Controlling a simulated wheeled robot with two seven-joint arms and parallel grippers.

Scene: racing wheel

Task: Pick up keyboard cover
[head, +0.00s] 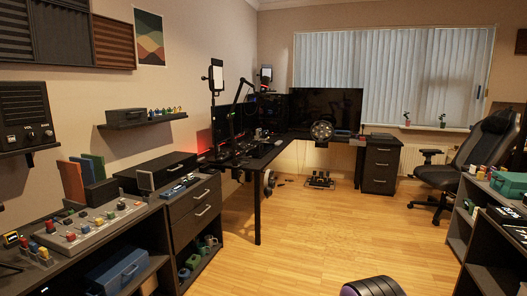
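I cannot pick out a keyboard cover for certain. A dark, flat item (262,151) that may be a keyboard or its cover lies on the dark corner desk (292,136), too small to tell. The desk stands across the room, with monitors (333,108) on it. A round racing wheel (322,131) is at its front edge. Neither of my grippers is in the head view.
Open wooden floor (310,235) lies before the desk. A low cabinet (190,200) with drawers runs along the left. An office chair (455,165) and shelves (480,225) stand on the right. A dark rounded object (372,287) shows at the bottom edge.

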